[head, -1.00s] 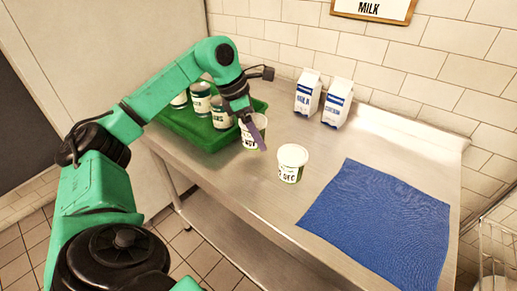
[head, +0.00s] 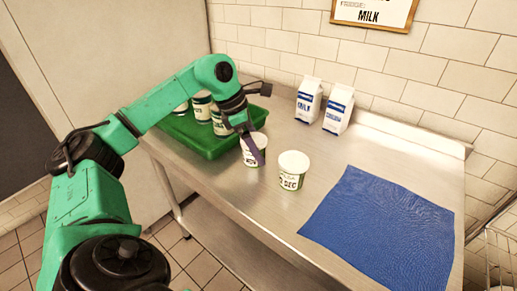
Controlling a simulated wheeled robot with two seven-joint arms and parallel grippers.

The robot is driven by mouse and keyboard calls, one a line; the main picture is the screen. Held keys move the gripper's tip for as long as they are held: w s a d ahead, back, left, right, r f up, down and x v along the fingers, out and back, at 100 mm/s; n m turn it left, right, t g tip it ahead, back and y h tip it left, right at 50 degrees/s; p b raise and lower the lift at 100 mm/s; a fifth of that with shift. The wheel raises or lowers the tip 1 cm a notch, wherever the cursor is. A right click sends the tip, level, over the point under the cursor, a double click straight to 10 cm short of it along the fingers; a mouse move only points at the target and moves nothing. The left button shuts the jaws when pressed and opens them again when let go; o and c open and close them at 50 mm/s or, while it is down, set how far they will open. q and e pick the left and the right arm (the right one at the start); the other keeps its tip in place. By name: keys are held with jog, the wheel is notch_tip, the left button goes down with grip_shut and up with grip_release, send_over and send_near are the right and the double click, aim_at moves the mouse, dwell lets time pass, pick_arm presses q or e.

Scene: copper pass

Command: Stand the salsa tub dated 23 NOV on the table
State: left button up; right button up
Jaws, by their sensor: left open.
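A white salsa tub (head: 250,159) with a label reading NOV stands upright on the steel table beside the green tray's right side; its day number is hidden or too small to read. My left gripper (head: 252,149) is open at this tub, one dark finger crossing its front. A second white tub (head: 291,176), labelled DEC, stands upright just to its right, apart from it. My right gripper is not in view.
The green tray (head: 207,150) at the left holds several labelled containers (head: 221,122). Two milk cartons (head: 308,99) (head: 338,108) stand at the back wall. A blue cloth (head: 382,215) lies at the right. Bare steel table (head: 380,152) shows behind the cloth.

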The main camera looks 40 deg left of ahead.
pick_arm(q)
jog(key=p+v, duration=0.2)
jog(key=v, duration=0.8)
jog(key=shift+r, duration=0.2)
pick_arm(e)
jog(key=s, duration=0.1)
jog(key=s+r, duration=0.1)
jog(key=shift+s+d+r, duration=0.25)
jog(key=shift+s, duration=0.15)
